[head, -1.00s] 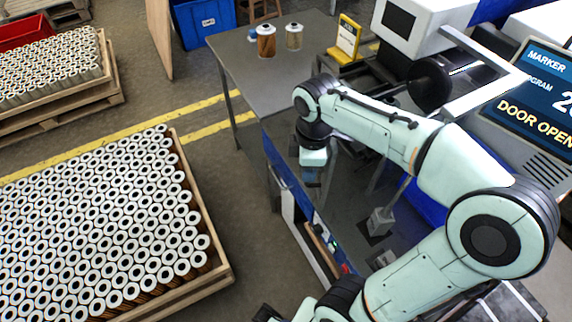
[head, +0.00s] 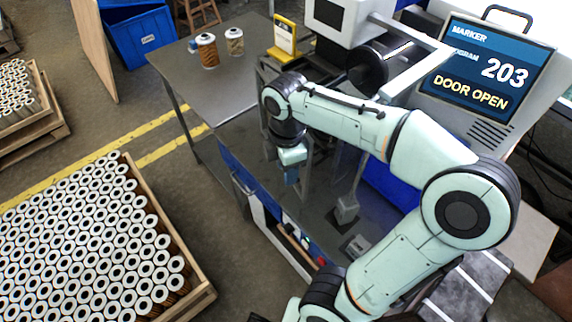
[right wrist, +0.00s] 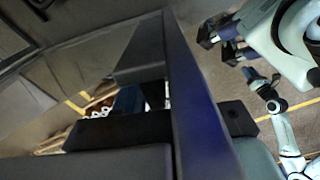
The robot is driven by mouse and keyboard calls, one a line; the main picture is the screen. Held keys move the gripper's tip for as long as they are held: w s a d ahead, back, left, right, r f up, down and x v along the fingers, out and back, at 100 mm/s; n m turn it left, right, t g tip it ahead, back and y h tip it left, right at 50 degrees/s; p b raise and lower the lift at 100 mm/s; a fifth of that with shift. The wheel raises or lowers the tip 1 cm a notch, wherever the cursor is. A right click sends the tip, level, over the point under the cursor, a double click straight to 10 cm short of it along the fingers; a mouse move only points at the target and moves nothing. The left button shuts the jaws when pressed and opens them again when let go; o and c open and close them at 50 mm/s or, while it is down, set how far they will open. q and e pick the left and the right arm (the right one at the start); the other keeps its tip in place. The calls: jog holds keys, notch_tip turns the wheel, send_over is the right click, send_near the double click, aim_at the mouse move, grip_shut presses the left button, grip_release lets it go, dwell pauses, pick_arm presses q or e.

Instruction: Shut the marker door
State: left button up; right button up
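The marker's screen (head: 483,70) at the upper right of the head view reads DOOR OPEN, program 203. A pale bar frame (head: 415,38) stands left of the screen, beside a black round part (head: 367,68); I cannot tell whether it is the door. My left gripper (right wrist: 224,42) shows small at the upper right of that view, finger gap unclear.
Two filter cartridges, one orange (head: 208,51) and one pale (head: 235,41), stand on the grey bench (head: 190,85) near a yellow stand (head: 284,38). A crate of cartridges (head: 205,298) is on the floor at left. A blue bin (head: 140,38) stands behind.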

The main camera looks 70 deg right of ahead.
notch_tip(320, 180, up, 13)
jog(key=p, duration=0.2)
jog(key=shift+r+p, duration=0.2)
jog(key=shift+p, duration=0.15)
